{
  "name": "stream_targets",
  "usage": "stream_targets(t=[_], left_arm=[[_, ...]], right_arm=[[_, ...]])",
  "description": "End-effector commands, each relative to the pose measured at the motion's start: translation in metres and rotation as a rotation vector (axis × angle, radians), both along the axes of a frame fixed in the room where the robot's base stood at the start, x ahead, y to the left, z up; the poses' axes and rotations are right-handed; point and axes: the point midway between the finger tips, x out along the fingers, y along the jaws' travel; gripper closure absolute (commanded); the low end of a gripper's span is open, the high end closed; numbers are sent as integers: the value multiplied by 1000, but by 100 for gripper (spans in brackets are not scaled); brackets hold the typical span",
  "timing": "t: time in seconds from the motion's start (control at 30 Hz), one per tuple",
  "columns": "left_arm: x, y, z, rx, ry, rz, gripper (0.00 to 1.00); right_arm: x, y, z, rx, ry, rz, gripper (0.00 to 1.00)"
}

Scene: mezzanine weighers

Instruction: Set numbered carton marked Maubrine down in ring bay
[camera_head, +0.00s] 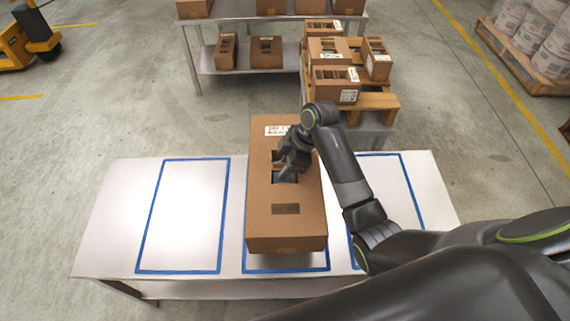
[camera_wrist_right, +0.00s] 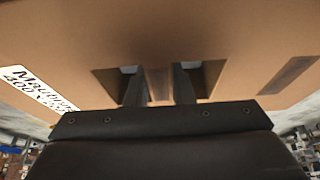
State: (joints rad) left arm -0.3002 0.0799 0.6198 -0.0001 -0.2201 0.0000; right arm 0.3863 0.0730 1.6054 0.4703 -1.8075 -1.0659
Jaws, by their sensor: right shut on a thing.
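The carton (camera_head: 262,195) is a long brown box with cut-outs in its top and a white label at its far end. In the right wrist view the carton (camera_wrist_right: 230,40) has a label (camera_wrist_right: 38,90) that reads Maubrine. My right gripper (camera_head: 286,172) is shut on the carton's top, its fingers (camera_wrist_right: 157,85) in two cut-outs with a cardboard strip between them. The carton is over the middle blue-outlined bay (camera_head: 285,270) of the white table and hides most of it. Whether its underside touches the table is unclear. No ring mark shows. My left gripper is out of view.
The left bay (camera_head: 183,215) on the white table (camera_head: 110,220) is empty. The right bay (camera_head: 405,180) is partly behind my right arm. Beyond stand a pallet (camera_head: 375,101) with several cartons and a shelved table (camera_head: 245,63). Floor is clear between.

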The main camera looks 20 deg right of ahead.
Motion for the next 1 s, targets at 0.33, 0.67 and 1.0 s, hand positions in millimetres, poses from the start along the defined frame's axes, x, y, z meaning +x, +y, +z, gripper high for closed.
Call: stream_targets(t=[0.33, 0.67, 1.0], left_arm=[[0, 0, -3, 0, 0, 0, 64], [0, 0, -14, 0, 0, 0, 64], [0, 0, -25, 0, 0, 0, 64]], right_arm=[[0, 0, -3, 0, -2, 0, 100], [0, 0, -24, 2, -2, 1, 100], [0, 0, -46, 1, -3, 0, 100]])
